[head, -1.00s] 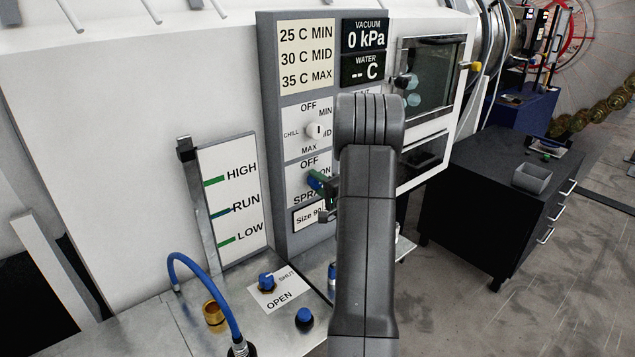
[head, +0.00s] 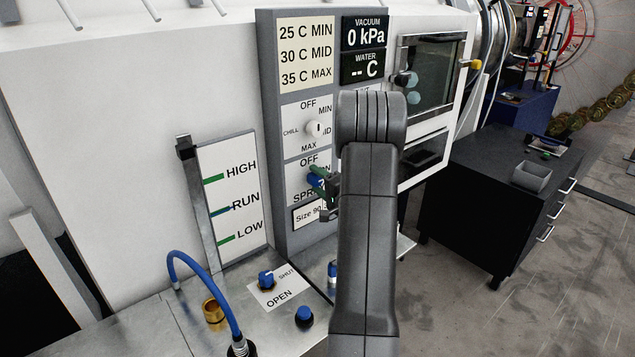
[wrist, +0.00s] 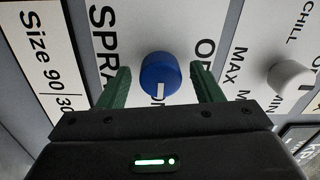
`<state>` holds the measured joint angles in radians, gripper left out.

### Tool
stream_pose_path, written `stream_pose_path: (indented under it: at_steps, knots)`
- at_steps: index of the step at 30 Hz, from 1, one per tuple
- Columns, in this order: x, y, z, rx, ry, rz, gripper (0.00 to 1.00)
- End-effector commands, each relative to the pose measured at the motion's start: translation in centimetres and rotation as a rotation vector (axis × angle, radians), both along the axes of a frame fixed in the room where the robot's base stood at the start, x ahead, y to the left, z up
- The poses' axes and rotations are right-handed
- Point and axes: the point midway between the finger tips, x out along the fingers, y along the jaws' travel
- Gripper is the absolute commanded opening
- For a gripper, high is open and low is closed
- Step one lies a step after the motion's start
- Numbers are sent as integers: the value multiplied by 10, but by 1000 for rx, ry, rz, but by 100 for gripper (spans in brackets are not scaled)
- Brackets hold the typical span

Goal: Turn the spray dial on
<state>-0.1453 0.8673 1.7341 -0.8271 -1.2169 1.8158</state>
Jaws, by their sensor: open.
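The blue spray dial (head: 315,182) sits on the grey panel beneath its OFF label, partly covered by my gripper in the head view. In the wrist view the dial (wrist: 158,70) shows whole. Its white mark points down in that view, towards the partly hidden ON label and away from the OFF label at its right. My gripper (wrist: 160,74) is open, with one green finger on each side of the dial and a visible gap on both sides. It also shows in the head view (head: 327,186), just right of the dial. How deep the fingertips reach is unclear.
The white chill dial (head: 313,129) is just above on the same panel. A level gauge (head: 229,200) stands to the left. Below are a blue shut/open knob (head: 267,279) and a blue hose (head: 205,264). A black cabinet (head: 490,205) stands right.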

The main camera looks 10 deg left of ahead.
Motion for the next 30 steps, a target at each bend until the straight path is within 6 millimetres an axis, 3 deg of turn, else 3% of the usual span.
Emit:
stream_pose_path:
  at_steps: [15,21,30]
  knots:
    - [-65,-85,-6,0,2,-5,59]
    - [-78,-101,-5,-1,2,-2,59]
    - [-82,-104,-5,0,1,0,59]
